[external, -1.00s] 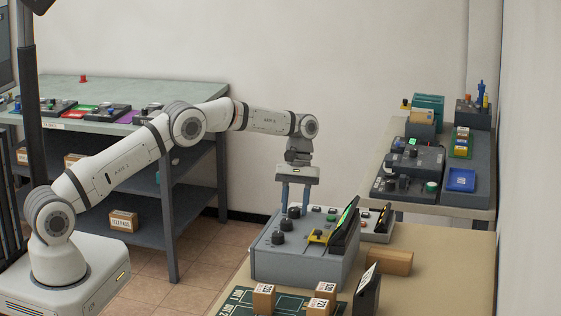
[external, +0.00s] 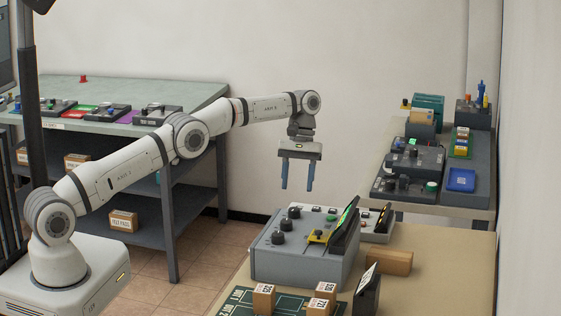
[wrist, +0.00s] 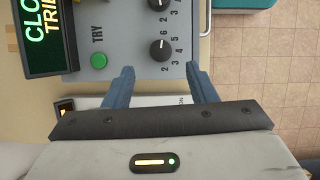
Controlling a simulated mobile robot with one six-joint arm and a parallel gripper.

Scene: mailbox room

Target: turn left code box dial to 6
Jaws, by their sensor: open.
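The grey code box (external: 300,262) stands on the tan table, with three black dials in a row on its top. The far dial (external: 294,212) is the one nearest below my gripper (external: 297,187), which is open and empty above the box. In the wrist view, this dial (wrist: 161,51) lies just beyond my open fingertips (wrist: 158,70), apart from them. Its white pointer mark points to the top of the picture, with numbers around it; which number it meets is unclear. Another dial (wrist: 158,5) is cut by the top edge. A green TRY button (wrist: 98,61) and lit screen (wrist: 42,30) are beside them.
A white panel with buttons (external: 377,228) stands behind the code box. A wooden block (external: 390,262) lies to its right. Small labelled boxes (external: 264,297) and a dark stand (external: 367,290) are in front. The space around my raised gripper is clear.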

